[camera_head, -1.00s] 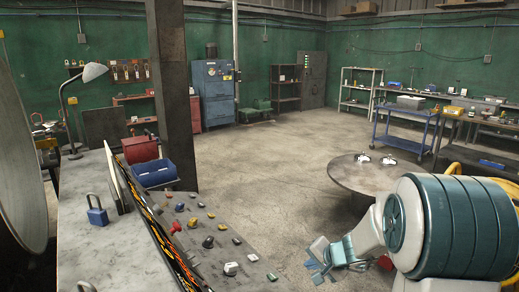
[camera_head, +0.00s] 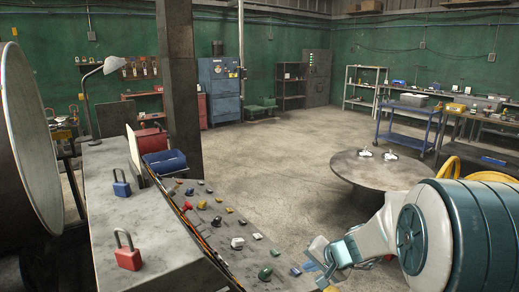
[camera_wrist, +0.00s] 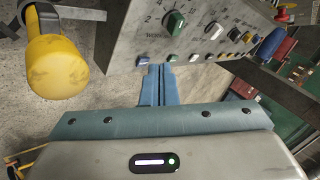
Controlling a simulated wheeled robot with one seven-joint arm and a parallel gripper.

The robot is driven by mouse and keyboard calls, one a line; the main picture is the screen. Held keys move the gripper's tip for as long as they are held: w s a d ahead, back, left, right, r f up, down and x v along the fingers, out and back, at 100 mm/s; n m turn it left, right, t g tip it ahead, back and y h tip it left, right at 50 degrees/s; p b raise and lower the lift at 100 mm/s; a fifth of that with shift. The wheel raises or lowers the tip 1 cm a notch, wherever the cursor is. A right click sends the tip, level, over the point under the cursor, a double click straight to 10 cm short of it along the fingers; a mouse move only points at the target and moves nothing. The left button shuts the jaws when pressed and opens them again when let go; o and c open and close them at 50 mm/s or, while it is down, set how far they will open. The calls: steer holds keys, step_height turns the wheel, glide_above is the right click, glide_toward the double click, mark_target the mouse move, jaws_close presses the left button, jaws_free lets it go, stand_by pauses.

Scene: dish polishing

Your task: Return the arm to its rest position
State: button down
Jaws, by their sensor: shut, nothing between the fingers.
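My gripper (camera_head: 318,262) is at the lower middle right of the head view, beside the right edge of the control panel (camera_head: 215,225). In the wrist view its blue fingers (camera_wrist: 158,84) lie together with nothing between them, pointing toward the panel's lower edge. My pale arm with its teal shell fills the lower right of the head view. The wrist view shows panel knobs close by, among them a green knob (camera_wrist: 174,22). The gap between the fingers and the panel is hard to judge.
A blue padlock (camera_head: 121,184) and a red padlock (camera_head: 127,250) stand on the grey machine top. A large round disc (camera_head: 30,125) is at left. A round table (camera_head: 375,172) stands beyond my arm. A yellow round-ended part (camera_wrist: 57,66) is close in the wrist view. Open floor lies in the middle.

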steer(key=s+d+f+n+g+h+b, duration=0.1)
steer(key=s+n+b, duration=0.5)
steer(key=s, duration=1.7)
steer(key=f+g+h+b, duration=0.1)
steer(key=g+h+b, duration=0.1)
steer(key=h, duration=0.1)
steer(key=shift+s+d+h, duration=0.2)
steer(key=shift+s+h, duration=0.15)
steer(key=shift+h, duration=0.05)
stand_by(0.8)
